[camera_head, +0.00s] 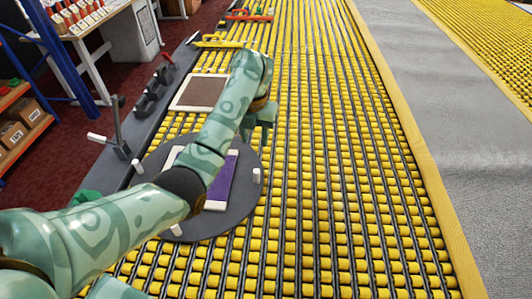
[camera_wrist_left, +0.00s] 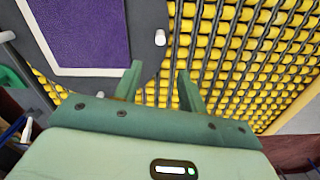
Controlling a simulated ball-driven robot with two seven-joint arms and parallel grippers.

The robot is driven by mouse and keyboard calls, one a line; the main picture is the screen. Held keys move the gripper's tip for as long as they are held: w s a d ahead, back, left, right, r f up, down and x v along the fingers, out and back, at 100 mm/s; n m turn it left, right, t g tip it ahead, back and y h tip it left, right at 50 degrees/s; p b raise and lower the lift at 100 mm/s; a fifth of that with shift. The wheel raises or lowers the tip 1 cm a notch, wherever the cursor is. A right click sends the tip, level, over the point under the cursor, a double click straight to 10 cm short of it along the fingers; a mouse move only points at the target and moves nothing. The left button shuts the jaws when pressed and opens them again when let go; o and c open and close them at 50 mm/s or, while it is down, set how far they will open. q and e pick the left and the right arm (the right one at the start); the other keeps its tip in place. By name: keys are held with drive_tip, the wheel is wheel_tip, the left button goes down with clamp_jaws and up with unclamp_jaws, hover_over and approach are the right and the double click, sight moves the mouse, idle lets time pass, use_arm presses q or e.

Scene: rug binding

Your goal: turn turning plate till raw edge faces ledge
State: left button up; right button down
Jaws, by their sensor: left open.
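The turning plate (camera_head: 240,208) is a dark grey disc with white pegs on its rim, lying over the yellow rollers. A purple rug (camera_head: 222,180) with white banding lies on it, partly hidden by my left arm. In the left wrist view, white banding runs along the rug's left and bottom sides; the purple side toward the white peg (camera_wrist_left: 160,38) shows none. My left gripper (camera_head: 262,116) is past the plate's far right side, above the rollers. In the wrist view its fingers (camera_wrist_left: 158,82) are apart and empty, near that peg. My right gripper is not in view.
A grey ledge (camera_head: 182,66) with dark clamps runs along the left side of the rollers. A brown, pale-edged rug (camera_head: 199,92) lies beyond the plate. An upright lever (camera_head: 117,126) stands left of the plate. The rollers (camera_head: 330,150) to the right are clear.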

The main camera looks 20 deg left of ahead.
sight(257, 171)
use_arm(q)
drive_tip(key=f+b, duration=0.8)
drive_tip(key=f, duration=0.8)
drive_tip(key=shift+w, duration=0.2)
clamp_jaws()
